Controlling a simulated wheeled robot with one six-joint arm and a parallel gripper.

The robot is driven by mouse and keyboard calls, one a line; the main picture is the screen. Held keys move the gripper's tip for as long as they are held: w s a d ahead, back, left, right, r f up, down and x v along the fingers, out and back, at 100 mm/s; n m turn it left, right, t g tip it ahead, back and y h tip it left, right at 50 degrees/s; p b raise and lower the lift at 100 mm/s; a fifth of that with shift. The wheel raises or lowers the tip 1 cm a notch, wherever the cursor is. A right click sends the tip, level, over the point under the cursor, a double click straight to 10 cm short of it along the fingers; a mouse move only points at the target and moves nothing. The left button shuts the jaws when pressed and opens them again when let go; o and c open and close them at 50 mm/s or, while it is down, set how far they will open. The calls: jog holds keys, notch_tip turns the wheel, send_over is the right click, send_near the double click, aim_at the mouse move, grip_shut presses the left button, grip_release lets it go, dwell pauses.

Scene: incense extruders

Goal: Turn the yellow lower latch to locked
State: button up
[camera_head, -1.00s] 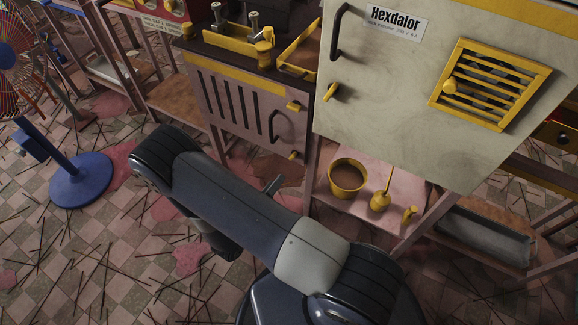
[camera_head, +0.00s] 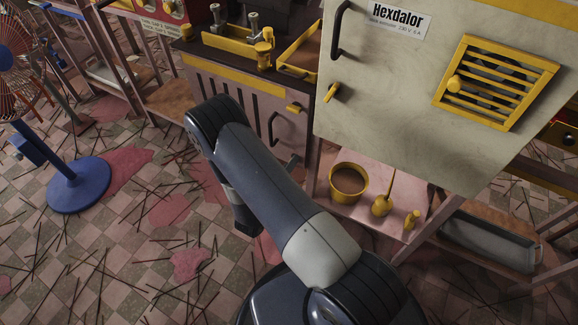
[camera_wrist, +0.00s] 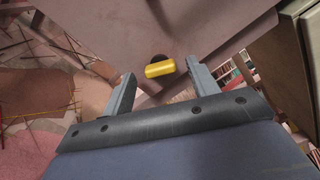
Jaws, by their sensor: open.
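The yellow lower latch (camera_wrist: 160,68) shows in the wrist view as a short yellow bar, lying nearly crosswise in the picture, by a dark round spot on a pinkish-grey panel. My gripper (camera_wrist: 160,72) is open, its two grey fingers apart, with the latch beyond and between the tips. I cannot tell whether they touch it. In the head view, my arm covers the lower front of the grey cabinet (camera_head: 240,100), and the lower latch is hidden there. The yellow upper latch (camera_head: 294,107) shows on that cabinet above the dark handle (camera_head: 273,128).
The cream Hexdalor cabinet (camera_head: 390,110) stands close on the right, with its own yellow latch (camera_head: 331,93). Below it, a shelf holds a yellow bowl (camera_head: 349,182) and yellow tools. A blue-based fan (camera_head: 78,185) stands left. Sticks litter the tiled floor.

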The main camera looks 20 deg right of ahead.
jog(key=shift+w+d, duration=0.2)
jog(key=shift+d, duration=0.05)
jog(key=shift+c, duration=0.3)
jog(key=c, duration=0.9)
